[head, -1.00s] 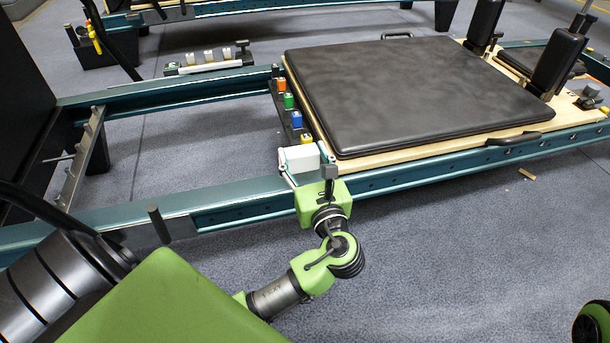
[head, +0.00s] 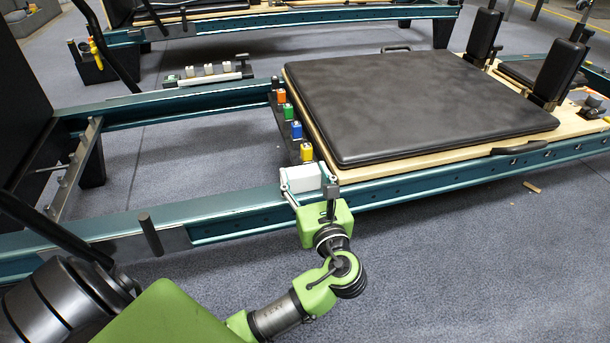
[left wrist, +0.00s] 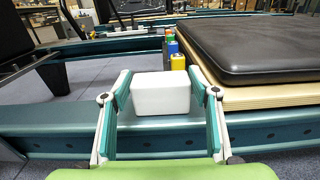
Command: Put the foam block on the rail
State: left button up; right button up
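The foam block (head: 303,178) is a plain white box. In the left wrist view, the block (left wrist: 161,93) sits level between the two teal finger pads (left wrist: 161,90). It is over the near teal rail (head: 235,213), just left of the carriage corner. The rail's top (left wrist: 60,118) passes beneath the block in the left wrist view. I cannot tell whether the block's underside touches the rail. My right gripper is not in view.
The black padded carriage (head: 420,105) on its wooden base is close to the right of the gripper. A yellow block (head: 306,152) and several other coloured blocks stand in a row just behind. A short dark post (head: 150,235) stands left along the rail. The rail between is clear.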

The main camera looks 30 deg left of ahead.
pick_arm(q)
jog(key=o, duration=0.3)
